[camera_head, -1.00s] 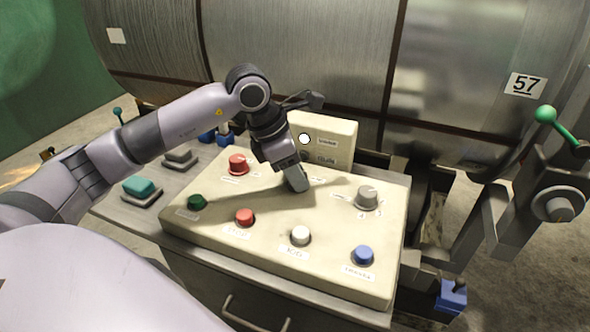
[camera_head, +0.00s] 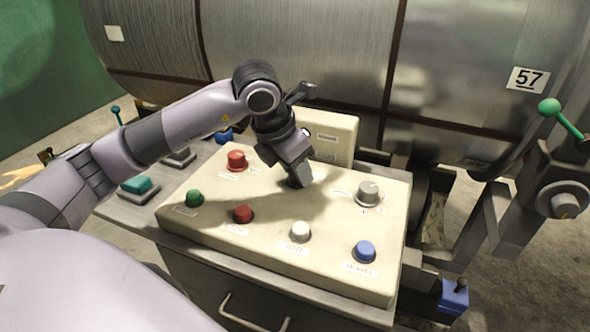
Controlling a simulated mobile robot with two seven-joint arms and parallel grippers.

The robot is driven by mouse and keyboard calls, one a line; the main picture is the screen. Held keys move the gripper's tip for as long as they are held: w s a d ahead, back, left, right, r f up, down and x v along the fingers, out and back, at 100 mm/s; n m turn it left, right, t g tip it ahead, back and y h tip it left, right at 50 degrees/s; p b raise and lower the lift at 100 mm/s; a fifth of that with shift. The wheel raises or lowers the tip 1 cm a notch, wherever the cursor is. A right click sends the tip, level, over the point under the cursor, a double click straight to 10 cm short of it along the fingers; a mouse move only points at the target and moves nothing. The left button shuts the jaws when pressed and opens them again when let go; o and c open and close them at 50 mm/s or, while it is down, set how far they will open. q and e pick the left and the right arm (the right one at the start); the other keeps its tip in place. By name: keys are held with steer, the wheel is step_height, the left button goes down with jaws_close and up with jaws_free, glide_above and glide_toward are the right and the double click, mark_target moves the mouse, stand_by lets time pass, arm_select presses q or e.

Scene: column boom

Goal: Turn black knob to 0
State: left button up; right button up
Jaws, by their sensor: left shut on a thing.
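The cream control panel (camera_head: 335,270) lies in the middle of the head view. My left gripper (camera_head: 300,181) points down at the panel's upper middle, between the red knob and the grey knob. It is shut at the panel surface. The black knob cannot be made out; the fingers and their shadow cover the spot where the gripper holds. The knob's setting and any 0 mark there are hidden. My right gripper is not in view.
A red knob (camera_head: 237,161) and a grey knob (camera_head: 369,192) flank the gripper. Green (camera_head: 194,198), red (camera_head: 243,214), white (camera_head: 300,231) and blue (camera_head: 365,251) buttons line the front. An upright cream box (camera_head: 331,138) stands behind, before a large metal drum (camera_head: 300,50).

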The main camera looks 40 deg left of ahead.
arm_select(q)
steer(key=shift+n+y+b, duration=0.3)
steer(key=shift+n+y, duration=0.2)
steer(key=shift+n, duration=1.1)
steer(key=o, duration=1)
steer(key=shift+o, duration=0.2)
steer(key=v, duration=0.7)
steer(key=shift+d, duration=0.2)
steer(key=shift+r, duration=0.15)
